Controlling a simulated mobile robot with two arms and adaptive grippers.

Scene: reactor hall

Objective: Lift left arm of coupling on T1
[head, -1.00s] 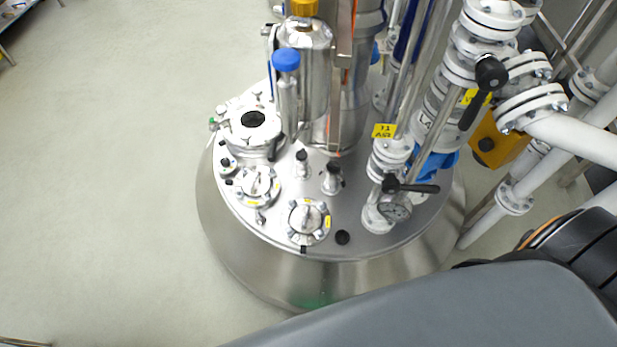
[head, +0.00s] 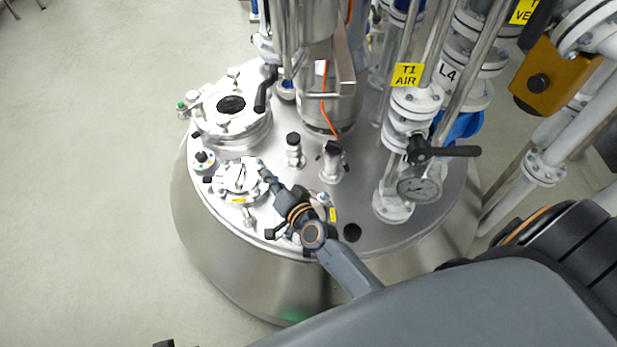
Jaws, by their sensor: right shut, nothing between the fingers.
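The vessel T1 (head: 215,250) is a round steel tank with a yellow tag (head: 408,75) reading "T1 AIR" on a pipe. On its lid sits a round bolted fitting (head: 241,180) with a bright centre piece. I cannot tell for sure which fitting is the coupling, and no lifted arm is clear. My right gripper (head: 267,176) reaches in from the lower right, shut and empty, its tip close to the right edge of that fitting. Whether it touches is unclear. It hides most of a second fitting (head: 325,203).
A larger port with a dark opening (head: 231,104) stands behind on the lid. Two short stubs (head: 293,150) stand close to the gripper. A gauge (head: 419,185) and a black valve handle (head: 455,151) stand to the right. The floor (head: 80,180) to the left is clear.

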